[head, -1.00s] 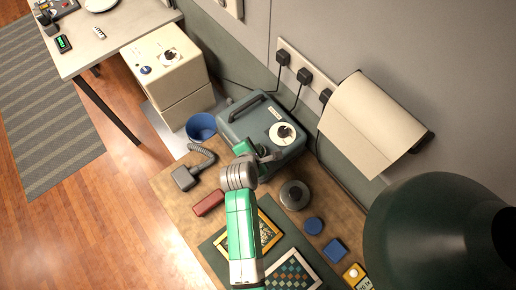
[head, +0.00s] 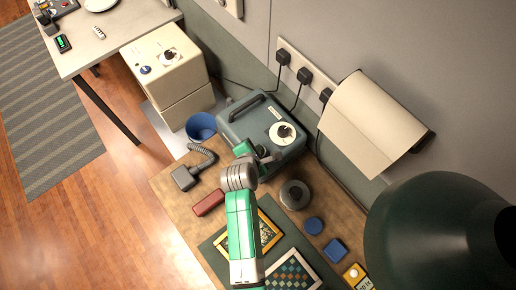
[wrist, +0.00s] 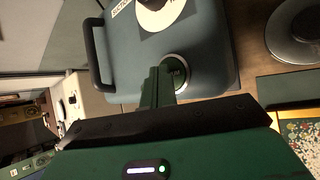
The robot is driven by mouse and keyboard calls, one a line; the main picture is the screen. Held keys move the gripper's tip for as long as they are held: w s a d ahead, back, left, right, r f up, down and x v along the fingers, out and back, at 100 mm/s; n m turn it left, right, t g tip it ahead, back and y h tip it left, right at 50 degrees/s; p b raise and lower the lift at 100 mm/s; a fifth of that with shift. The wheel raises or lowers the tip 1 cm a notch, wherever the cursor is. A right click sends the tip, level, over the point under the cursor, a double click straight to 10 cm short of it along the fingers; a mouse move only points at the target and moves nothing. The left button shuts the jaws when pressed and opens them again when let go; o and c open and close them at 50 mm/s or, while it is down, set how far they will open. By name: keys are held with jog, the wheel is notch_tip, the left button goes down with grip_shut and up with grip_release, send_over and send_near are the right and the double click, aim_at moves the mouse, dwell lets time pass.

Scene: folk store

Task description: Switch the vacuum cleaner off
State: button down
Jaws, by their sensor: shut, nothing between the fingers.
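The vacuum cleaner (head: 245,122) is a grey-green box with a dark carry handle, standing on the brown table. A white disc with a dark knob (head: 283,132) is on its top. The disc (wrist: 160,14) also shows in the wrist view, cut off by the top edge. A silver-rimmed round fitting (wrist: 183,84) is on the near side of the body. My gripper (head: 260,152) is shut and empty at that near side, below the disc. In the wrist view its fingers (wrist: 160,82) partly cover the fitting; I cannot tell whether they touch it.
A grey corrugated hose with a flat nozzle (head: 185,178) lies to the left, near a blue bucket (head: 201,127) and a red block (head: 209,202). A round grey object (head: 294,195) stands to the right. Plugs (head: 304,76) and a paper roll (head: 371,117) are on the wall.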

jog(key=shift+r+p, duration=0.4)
jog(key=shift+p, duration=0.25)
notch_tip(320, 180, up, 6)
jog(key=p, duration=0.6)
dwell(0.4)
